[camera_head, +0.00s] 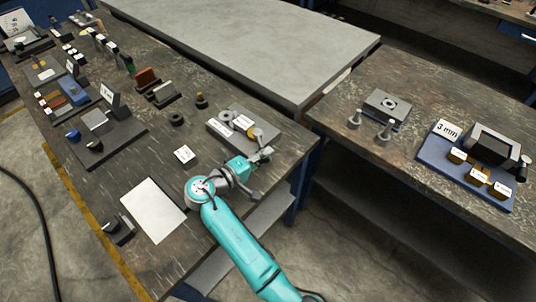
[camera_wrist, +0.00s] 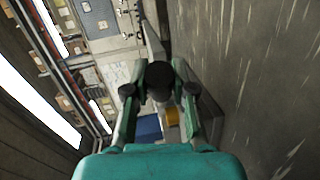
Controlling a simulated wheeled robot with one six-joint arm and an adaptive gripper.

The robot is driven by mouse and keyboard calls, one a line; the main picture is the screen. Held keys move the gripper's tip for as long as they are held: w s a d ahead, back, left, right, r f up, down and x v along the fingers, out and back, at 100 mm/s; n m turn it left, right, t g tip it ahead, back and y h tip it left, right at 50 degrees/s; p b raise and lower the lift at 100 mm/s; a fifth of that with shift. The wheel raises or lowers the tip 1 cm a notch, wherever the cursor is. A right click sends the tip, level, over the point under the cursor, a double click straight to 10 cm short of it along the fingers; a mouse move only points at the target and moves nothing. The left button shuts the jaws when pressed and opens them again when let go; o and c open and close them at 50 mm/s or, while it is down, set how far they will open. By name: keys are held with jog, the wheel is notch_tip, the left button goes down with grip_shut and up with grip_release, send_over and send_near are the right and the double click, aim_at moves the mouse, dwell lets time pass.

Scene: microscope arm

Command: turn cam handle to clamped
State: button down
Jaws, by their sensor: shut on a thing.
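The cam fixture (camera_head: 264,126) is a grey plate near the right end of the left bench. It carries a round dark hub, white labels too small to read and a brass-yellow part (camera_head: 259,134). My gripper (camera_head: 266,153) is at the front edge of this fixture. In the wrist view, my gripper (camera_wrist: 158,88) has its two fingers on either side of a dark round knob, which appears to be the end of the cam handle (camera_wrist: 159,75). It is shut on this knob. A yellow part (camera_wrist: 172,116) shows below the knob. The handle's exact angle is hidden in the head view.
The right bench holds a blue tray (camera_head: 440,160), a grey block (camera_head: 387,105) and two small posts.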

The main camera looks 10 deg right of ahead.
jog(key=shift+a+g, duration=0.15)
jog(key=shift+g, duration=0.15)
jog(key=c, duration=0.9)
grip_release()
jog(key=shift+c, duration=0.2)
jog(key=v, duration=1.2)
jog(key=shift+f, duration=0.15)
